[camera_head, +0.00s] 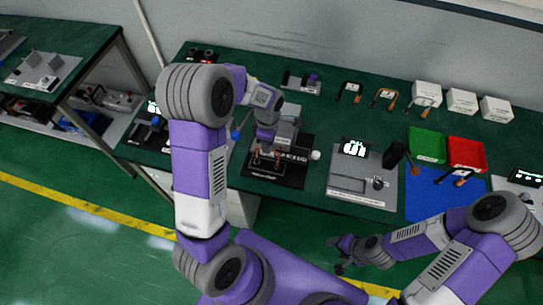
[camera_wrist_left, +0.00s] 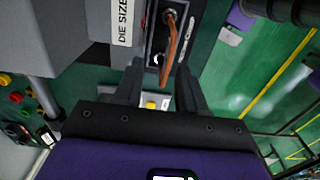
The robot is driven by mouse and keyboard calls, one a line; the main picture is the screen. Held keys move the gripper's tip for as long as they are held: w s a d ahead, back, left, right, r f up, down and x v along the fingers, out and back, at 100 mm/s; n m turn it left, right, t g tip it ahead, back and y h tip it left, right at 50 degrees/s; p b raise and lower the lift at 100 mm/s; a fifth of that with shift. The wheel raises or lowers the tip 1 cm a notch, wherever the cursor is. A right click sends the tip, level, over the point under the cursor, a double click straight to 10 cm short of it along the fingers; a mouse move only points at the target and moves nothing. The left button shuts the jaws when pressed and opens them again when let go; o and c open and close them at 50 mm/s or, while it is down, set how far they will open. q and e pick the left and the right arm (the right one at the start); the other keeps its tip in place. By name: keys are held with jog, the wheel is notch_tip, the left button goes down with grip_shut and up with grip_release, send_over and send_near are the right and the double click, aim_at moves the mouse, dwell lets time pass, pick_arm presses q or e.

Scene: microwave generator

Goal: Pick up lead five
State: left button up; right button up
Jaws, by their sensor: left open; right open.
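An orange-brown lead (camera_wrist_left: 171,47) lies on a dark labelled fixture (camera_wrist_left: 190,18) in the left wrist view, just past my left fingertips. My left gripper (camera_wrist_left: 160,72) is open, its two dark fingers apart with the lead's near end between their lines. In the head view my left gripper (camera_head: 266,150) points down over the fixture and partly hides it. Other leads (camera_head: 384,98) with dark or orange bodies stand along the back of the table. I cannot tell which lead is number five. My right gripper (camera_head: 337,254) is open and empty, in front of the table.
The green table (camera_head: 300,108) also holds white boxes (camera_head: 461,101), a green tray (camera_head: 427,145), a red tray (camera_head: 466,153), a blue mat (camera_head: 430,205) and a grey panel (camera_head: 345,180) with a small screen. A grey machine body (camera_wrist_left: 45,35) stands close left of my left fingers.

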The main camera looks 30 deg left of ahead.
pick_arm(q)
jog(key=f, duration=0.3)
jog(key=s+f, duration=0.1)
jog(key=f, duration=0.1)
jog(key=shift+d+f, duration=0.2)
jog(key=shift+f, duration=0.1)
jog(key=shift+w+f, duration=0.1)
jog(key=shift+f, duration=0.25)
grip_shut()
